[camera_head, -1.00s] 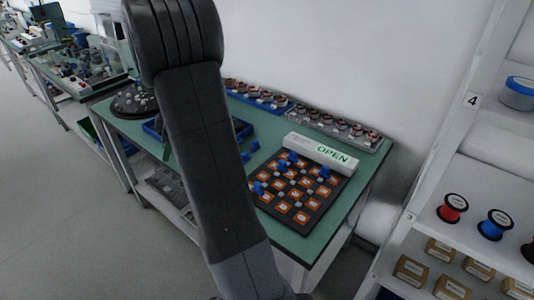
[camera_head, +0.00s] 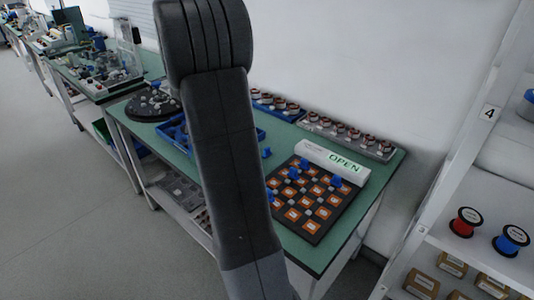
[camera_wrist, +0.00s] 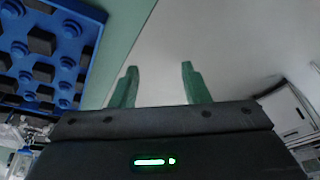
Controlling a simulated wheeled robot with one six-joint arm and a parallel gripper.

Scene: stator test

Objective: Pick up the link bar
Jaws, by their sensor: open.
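I cannot make out a link bar for certain in either view. My gripper (camera_wrist: 158,66) shows in the wrist view as two green fingers, spread apart with nothing between them. It points past the edge of a green surface towards pale floor. A blue tray (camera_wrist: 92,60) with round blue pegs and black blocks lies left of the fingers, apart from them. In the head view my arm hides the gripper and part of a blue tray (camera_head: 172,132) on the green table (camera_head: 376,178).
A black board (camera_head: 314,237) with orange squares and several blue pieces lies on the table's right half, before a white OPEN block (camera_head: 325,158). A grey tray (camera_head: 389,156) of copper parts lines the back. A dark round plate (camera_head: 140,112) stands left; a white shelf (camera_head: 447,240) stands right.

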